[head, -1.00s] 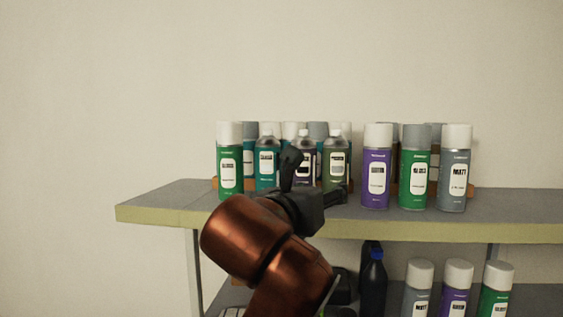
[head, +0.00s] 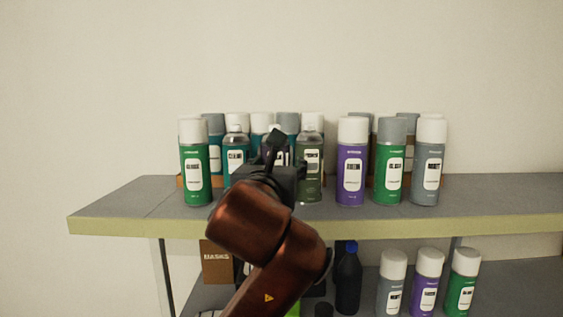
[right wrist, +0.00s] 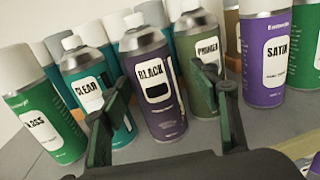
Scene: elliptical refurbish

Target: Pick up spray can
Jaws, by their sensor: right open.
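Several spray cans stand upright in a row on the upper shelf. In the right wrist view a purple can labelled BLACK (right wrist: 155,92) stands between the fingers of my right gripper (right wrist: 162,85), which is open. The fingers reach toward it; I cannot tell whether they touch it. A teal CLEAR can (right wrist: 92,82) is behind the left finger and an olive PRIMER can (right wrist: 200,75) behind the right one. In the head view my right gripper (head: 277,150) hides most of the BLACK can. My left gripper is not in view.
A green GLOSS can (right wrist: 42,118) stands at the left and a purple SATIN can (right wrist: 264,60) at the right. The upper shelf (head: 120,205) has free room at its left end. Below stand a dark bottle (head: 348,285) and more cans (head: 428,280).

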